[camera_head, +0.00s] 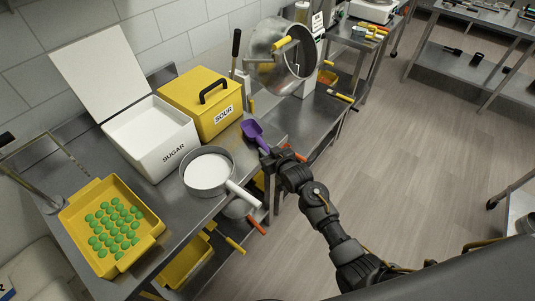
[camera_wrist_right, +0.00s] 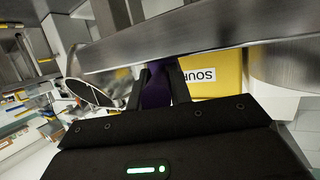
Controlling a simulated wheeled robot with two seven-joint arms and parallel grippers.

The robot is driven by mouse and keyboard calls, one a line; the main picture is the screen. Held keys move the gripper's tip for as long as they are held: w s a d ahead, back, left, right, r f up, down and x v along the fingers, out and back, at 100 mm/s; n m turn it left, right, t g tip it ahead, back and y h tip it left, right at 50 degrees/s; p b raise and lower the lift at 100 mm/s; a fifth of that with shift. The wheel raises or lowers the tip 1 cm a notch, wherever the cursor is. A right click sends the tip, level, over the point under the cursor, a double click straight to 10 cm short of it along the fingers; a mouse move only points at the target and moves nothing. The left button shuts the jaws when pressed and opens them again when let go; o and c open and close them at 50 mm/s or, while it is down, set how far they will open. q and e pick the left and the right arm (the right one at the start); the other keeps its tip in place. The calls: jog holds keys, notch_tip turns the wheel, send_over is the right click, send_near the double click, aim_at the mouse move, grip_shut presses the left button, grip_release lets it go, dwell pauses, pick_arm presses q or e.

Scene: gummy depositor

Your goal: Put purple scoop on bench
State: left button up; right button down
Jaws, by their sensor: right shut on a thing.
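The purple scoop (camera_head: 254,133) is at the bench's right edge, between the yellow SOUR bin and my right gripper in the head view. My right gripper (camera_head: 270,157) is shut on the scoop's handle. In the right wrist view, the purple handle (camera_wrist_right: 157,88) sits between the two dark fingers of the right gripper (camera_wrist_right: 158,85). I cannot tell whether the scoop touches the bench. The steel bench (camera_head: 178,222) runs along the wall, and its edge (camera_wrist_right: 180,35) crosses the wrist view. My left gripper is not in view.
A sieve (camera_head: 208,172) of white powder stands just left of the scoop. The SUGAR bin (camera_head: 150,140), with its lid up, and the closed SOUR bin (camera_head: 203,100) stand behind. A yellow tray (camera_head: 75,213) of green gummies is at left. A tilted steel drum (camera_head: 275,62) stands beyond.

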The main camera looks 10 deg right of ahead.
jog(key=shift+f, duration=0.15)
jog(key=c, duration=1.3)
grip_release()
jog(key=shift+r, duration=0.25)
jog(key=shift+s+d, duration=0.1)
jog(key=shift+s, duration=0.15)
jog(key=b+v, duration=0.1)
jog(key=v, duration=1)
jog(key=shift+s+r+b, duration=0.1)
jog(key=shift+s+b, duration=0.15)
jog(key=shift+b, duration=0.05)
jog(key=shift+d, duration=0.1)
